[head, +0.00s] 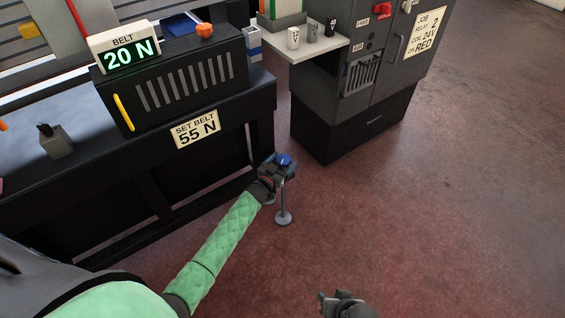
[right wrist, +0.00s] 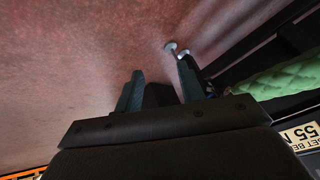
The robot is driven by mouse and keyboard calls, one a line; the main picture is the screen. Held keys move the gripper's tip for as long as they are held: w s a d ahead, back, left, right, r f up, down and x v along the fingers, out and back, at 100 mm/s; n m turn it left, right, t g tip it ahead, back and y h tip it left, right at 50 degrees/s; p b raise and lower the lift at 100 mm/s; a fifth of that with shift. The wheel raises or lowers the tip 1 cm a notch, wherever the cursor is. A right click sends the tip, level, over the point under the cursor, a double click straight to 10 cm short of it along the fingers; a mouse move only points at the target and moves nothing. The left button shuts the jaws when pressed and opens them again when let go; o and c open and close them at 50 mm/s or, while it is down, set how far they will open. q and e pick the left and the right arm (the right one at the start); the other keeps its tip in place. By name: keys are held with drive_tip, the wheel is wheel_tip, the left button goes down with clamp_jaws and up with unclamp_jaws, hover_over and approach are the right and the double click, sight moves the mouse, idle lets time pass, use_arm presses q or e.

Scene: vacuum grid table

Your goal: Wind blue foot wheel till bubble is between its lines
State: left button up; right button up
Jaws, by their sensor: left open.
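The blue foot wheel (head: 283,160) sits beside the table's right front corner, above a grey foot (head: 284,218) with a round pad on the floor. My left gripper (head: 280,170) is at the wheel, its fingers open close around or beside it; contact cannot be told. My right gripper (head: 339,297) is low in the head view, well away from the wheel. In the right wrist view its two fingers (right wrist: 160,92) stand apart with nothing seen between them. I cannot make out a bubble or its lines.
The dark table (head: 90,190) carries a belt box reading 20 N (head: 130,55) and a "SET BELT 55 N" sign (head: 195,128). A grey cabinet (head: 385,70) with a side shelf (head: 308,48) stands behind. The red-brown floor (head: 450,220) at right is clear.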

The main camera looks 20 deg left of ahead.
use_arm(q)
drive_tip(key=shift+c, duration=0.2)
drive_tip(key=c, duration=1)
drive_tip(key=shift+o, duration=0.2)
drive_tip(key=shift+r+h, duration=0.1)
drive_tip(key=shift+h, duration=0.2)
drive_tip(key=shift+w+m+g+h+p, duration=0.1)
drive_tip(key=shift+m+g+h+p, duration=0.5)
drive_tip(key=shift+m+h, duration=0.45)
drive_tip(key=shift+h, duration=0.35)
drive_tip(key=shift+m+g+h, duration=0.3)
drive_tip(key=shift+m, duration=0.15)
use_arm(e)
drive_tip(key=r, duration=0.4)
drive_tip(key=shift+s+d+r, duration=0.25)
drive_tip(key=shift+r, duration=0.15)
use_arm(q)
drive_tip(key=o, duration=1)
